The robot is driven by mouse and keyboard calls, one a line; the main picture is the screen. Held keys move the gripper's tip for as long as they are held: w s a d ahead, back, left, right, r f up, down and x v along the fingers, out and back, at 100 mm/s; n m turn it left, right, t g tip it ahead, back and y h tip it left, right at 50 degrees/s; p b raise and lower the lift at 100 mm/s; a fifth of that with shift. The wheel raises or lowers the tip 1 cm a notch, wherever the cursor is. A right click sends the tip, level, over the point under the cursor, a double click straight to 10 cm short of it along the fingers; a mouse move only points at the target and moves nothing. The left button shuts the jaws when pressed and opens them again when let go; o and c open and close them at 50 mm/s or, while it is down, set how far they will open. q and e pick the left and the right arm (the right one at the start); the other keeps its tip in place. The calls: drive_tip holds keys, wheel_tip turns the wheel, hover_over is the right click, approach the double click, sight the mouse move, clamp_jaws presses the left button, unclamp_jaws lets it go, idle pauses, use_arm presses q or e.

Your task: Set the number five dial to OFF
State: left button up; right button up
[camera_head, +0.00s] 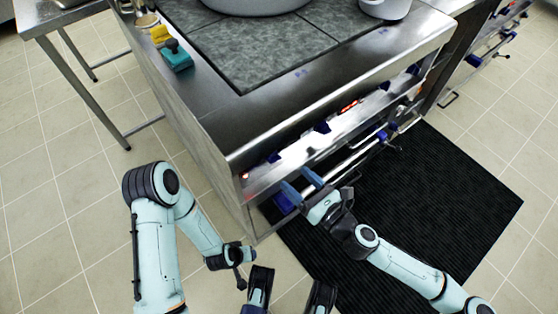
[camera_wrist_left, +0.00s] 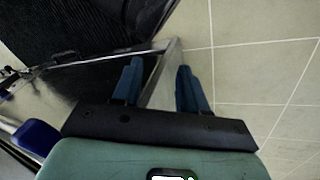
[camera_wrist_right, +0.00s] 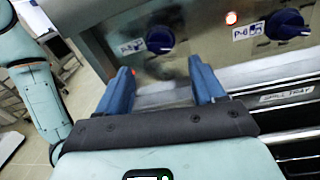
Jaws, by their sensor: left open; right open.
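A blue dial (camera_wrist_right: 160,40) sits on the steel stove front in the right wrist view, with a small label at its left that I cannot read clearly. To its right is another blue dial (camera_wrist_right: 287,24), labelled P-6. The left dial is probably number five; its exact setting is hard to read. My right gripper (camera_wrist_right: 160,70) is open and empty, its fingers just below the left dial and apart from it. It also shows in the head view (camera_head: 301,183), in front of the panel's left end. My left gripper (camera_wrist_left: 160,66) is open and empty above the floor.
The stove's front edge (camera_head: 330,90) overhangs the dials. A rail (camera_head: 350,155) runs below the panel. A black mat (camera_head: 440,200) lies on the tiled floor. A pot (camera_head: 255,3) stands on the stove top.

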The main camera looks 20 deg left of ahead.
sight(277, 161)
drive_tip(key=b+x, duration=0.1)
drive_tip(key=x, duration=0.7)
drive_tip(key=shift+w+a+b, duration=0.3)
drive_tip(key=shift+b, duration=0.05)
use_arm(q)
drive_tip(key=shift+g, duration=0.6)
drive_tip(key=s+f, duration=0.3)
drive_tip(key=shift+s+a+f, duration=0.3)
drive_tip(key=shift+a+f, duration=0.05)
use_arm(e)
drive_tip(key=c, duration=1)
